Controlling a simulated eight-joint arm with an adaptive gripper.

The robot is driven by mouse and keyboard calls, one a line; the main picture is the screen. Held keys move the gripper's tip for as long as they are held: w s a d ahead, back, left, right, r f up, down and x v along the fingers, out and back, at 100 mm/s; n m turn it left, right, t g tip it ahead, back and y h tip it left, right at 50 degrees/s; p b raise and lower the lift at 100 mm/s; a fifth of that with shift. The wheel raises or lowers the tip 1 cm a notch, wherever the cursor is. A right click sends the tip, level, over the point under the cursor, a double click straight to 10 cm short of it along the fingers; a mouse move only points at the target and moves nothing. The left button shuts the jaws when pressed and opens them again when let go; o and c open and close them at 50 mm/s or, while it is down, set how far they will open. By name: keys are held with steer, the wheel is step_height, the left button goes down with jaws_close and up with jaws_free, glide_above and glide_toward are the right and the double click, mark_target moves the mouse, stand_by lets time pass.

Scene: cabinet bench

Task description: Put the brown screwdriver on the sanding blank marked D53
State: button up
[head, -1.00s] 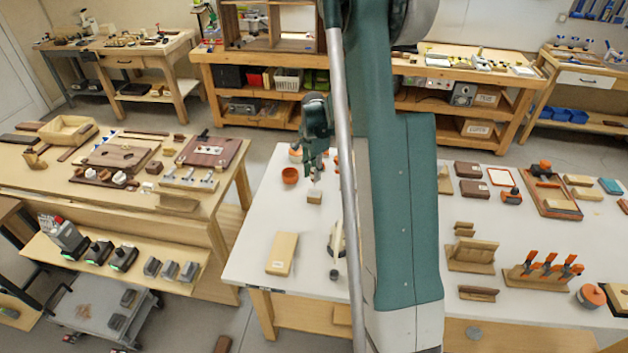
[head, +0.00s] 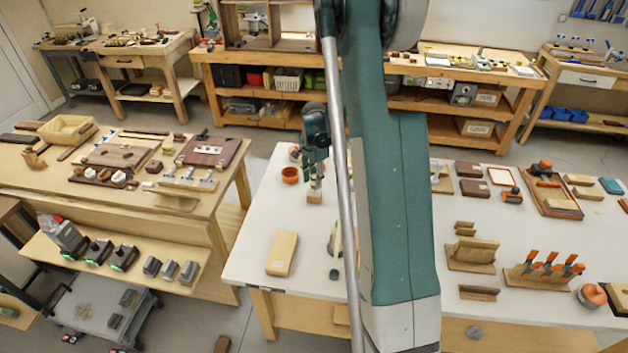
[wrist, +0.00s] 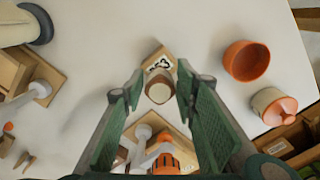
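The brown screwdriver (wrist: 160,88) shows end-on in the wrist view as a short round brown piece with a pale end face. My gripper (wrist: 160,80) has its green fingers drawn in on both sides of it and appears shut on it. The sanding blank (wrist: 157,58) is a small wooden block with a dark-lettered white label, partly hidden behind the screwdriver; the label seems to read D53. In the head view my gripper (head: 315,180) is right above this blank (head: 314,197). Whether the screwdriver touches the blank cannot be told.
An orange bowl (wrist: 246,60) and a jar with an orange lid (wrist: 273,105) stand right of the blank in the wrist view. An orange-and-white item (wrist: 165,160) lies below the fingers. In the head view a long wooden block (head: 282,254) lies nearer on the white table (head: 255,215).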

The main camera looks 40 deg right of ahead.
steer(key=shift+o, duration=0.3)
steer(key=shift+r, duration=0.2)
step_height(320, 180, up, 12)
steer(key=shift+p, duration=0.35)
stand_by(0.4)
stand_by(0.3)
